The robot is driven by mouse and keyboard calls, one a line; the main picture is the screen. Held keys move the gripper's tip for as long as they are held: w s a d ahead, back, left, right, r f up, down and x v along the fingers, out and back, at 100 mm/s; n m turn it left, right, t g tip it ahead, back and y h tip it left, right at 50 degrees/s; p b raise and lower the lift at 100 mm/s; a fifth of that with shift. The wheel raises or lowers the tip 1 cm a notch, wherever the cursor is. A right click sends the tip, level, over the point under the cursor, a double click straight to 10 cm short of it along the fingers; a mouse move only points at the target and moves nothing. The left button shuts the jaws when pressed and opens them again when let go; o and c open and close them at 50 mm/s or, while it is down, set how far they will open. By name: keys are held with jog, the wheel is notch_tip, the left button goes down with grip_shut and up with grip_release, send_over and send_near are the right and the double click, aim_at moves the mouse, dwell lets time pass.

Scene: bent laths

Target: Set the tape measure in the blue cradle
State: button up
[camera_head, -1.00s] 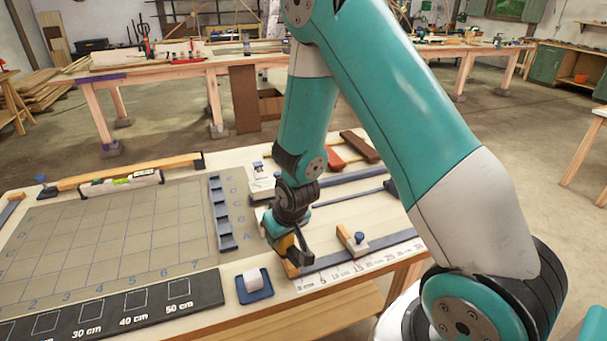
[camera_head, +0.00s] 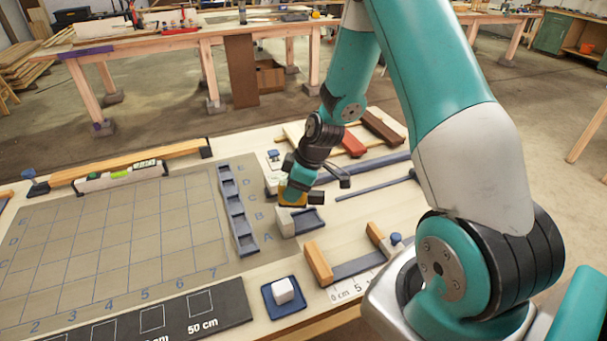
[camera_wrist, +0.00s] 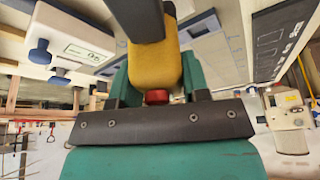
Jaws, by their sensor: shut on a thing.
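My gripper (camera_head: 296,193) is shut on the yellow tape measure (camera_head: 290,196), over the right part of the bench. In the wrist view the tape measure (camera_wrist: 155,66) is upright in the picture between my dark fingers, with a red part at its lower end. A blue-grey open holder (camera_head: 308,221), seemingly the blue cradle, stands just below and right of the tape measure, beside a pale block (camera_head: 285,222). The tape measure looks above these, but I cannot tell whether it touches them. My gripper hides part of this spot.
A blue tray with a white cube (camera_head: 283,291) stands in front. A clamp with a wooden block (camera_head: 318,263) lies to the right. A blue compartment strip (camera_head: 237,212) and gridded mat (camera_head: 120,235) lie left. A white device (camera_wrist: 82,40) is close in the wrist view.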

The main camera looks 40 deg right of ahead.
jog(key=d+n, duration=0.1)
jog(key=d+r+n+g, duration=0.1)
jog(key=n, duration=0.1)
jog(key=shift+d+r+n+y, duration=0.1)
jog(key=shift+r+n+y, duration=0.1)
jog(key=shift+n+y, duration=0.15)
jog(key=shift+s+d+r+n+g, duration=0.25)
jog(key=shift+d+n+g, duration=0.2)
jog(key=shift+n, duration=0.4)
jog(key=shift+f+b, duration=3.65)
jog(key=shift+f, duration=1.6)
jog(key=o, duration=1.2)
jog(key=shift+r+p, duration=2.75)
jog(key=shift+r, duration=1.25)
